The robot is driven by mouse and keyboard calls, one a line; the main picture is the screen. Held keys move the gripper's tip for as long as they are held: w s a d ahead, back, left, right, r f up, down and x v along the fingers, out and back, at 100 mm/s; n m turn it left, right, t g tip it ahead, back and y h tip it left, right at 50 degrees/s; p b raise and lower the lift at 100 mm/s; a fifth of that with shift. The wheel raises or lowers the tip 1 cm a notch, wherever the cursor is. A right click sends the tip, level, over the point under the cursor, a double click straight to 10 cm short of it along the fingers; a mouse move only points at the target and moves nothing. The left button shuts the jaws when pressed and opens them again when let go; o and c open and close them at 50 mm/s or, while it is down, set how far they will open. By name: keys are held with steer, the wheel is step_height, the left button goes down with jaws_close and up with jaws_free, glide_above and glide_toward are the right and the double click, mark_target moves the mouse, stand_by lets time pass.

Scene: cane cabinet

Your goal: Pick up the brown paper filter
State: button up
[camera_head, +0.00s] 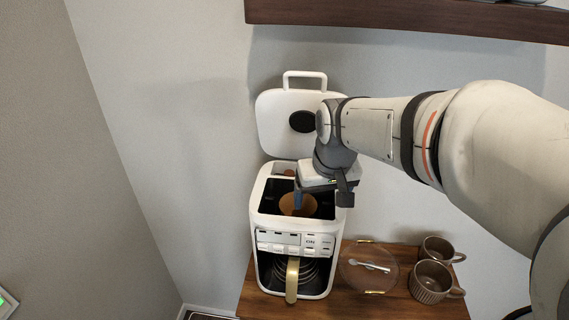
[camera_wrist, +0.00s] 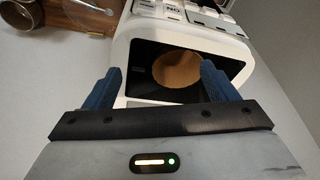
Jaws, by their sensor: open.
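The brown paper filter (camera_head: 298,204) sits inside the open top of a white coffee maker (camera_head: 258,222). In the wrist view the filter (camera_wrist: 177,69) shows as a round brown shape in the dark opening, beyond and between my two blue fingers. My gripper (camera_wrist: 160,78) is open with nothing between its fingers. In the head view my gripper (camera_head: 312,203) is over the coffee maker's opening, close to the filter and partly covering it. I cannot tell whether the fingers touch the filter.
The raised lid (camera_head: 280,125) stands behind the opening, close to my arm. A glass plate with a spoon (camera_head: 368,266) and two brown mugs (camera_head: 430,282) sit on the wooden cabinet (camera_head: 355,307) to the right. A wooden shelf (camera_head: 400,22) hangs above.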

steer(key=o, duration=0.4)
steer(key=shift+n, duration=0.4)
steer(key=w+a, duration=0.4)
steer(key=shift+w+r, duration=0.15)
steer(key=shift+w, duration=0.2)
steer(key=p, duration=0.2)
glide_above(309, 206)
steer(key=s+a, duration=0.3)
steer(key=x, duration=0.2)
steer(key=s+x, duration=0.1)
steer(key=x, duration=0.4)
steer(key=shift+s+d+f, duration=0.1)
steer(key=shift+s+f, duration=0.05)
steer(key=shift+f, duration=0.2)
steer(key=c, duration=1.3)
